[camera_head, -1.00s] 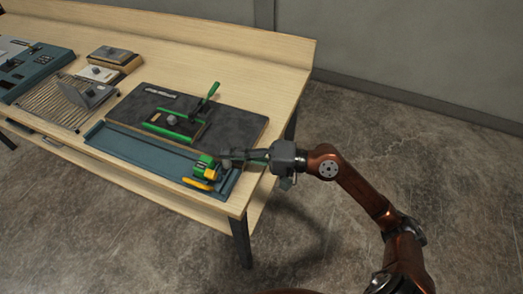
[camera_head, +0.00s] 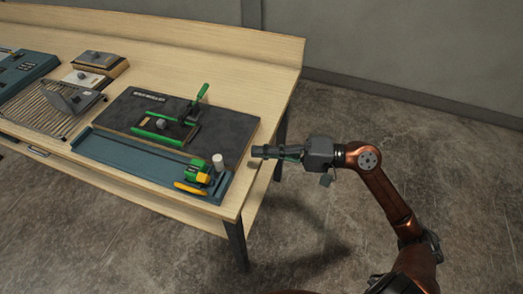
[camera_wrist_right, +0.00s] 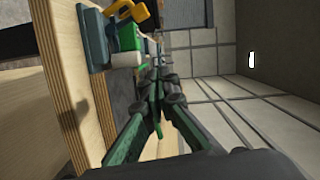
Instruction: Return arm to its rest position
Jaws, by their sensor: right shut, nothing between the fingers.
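My right gripper (camera_head: 260,151) is shut and empty. It hangs in the air just off the right end of the table, pointing left toward the blue tray. In the right wrist view its fingers (camera_wrist_right: 158,80) meet at the tips, with the table edge to their left. My left gripper is not in view.
A wooden table (camera_head: 150,38) carries a blue tray (camera_head: 110,152) with a green and yellow device (camera_head: 201,171) and a white cylinder (camera_head: 218,161). Behind it lies a dark board (camera_head: 228,127) with a green lever clamp (camera_head: 203,92). Open floor (camera_head: 420,150) lies right of the table.

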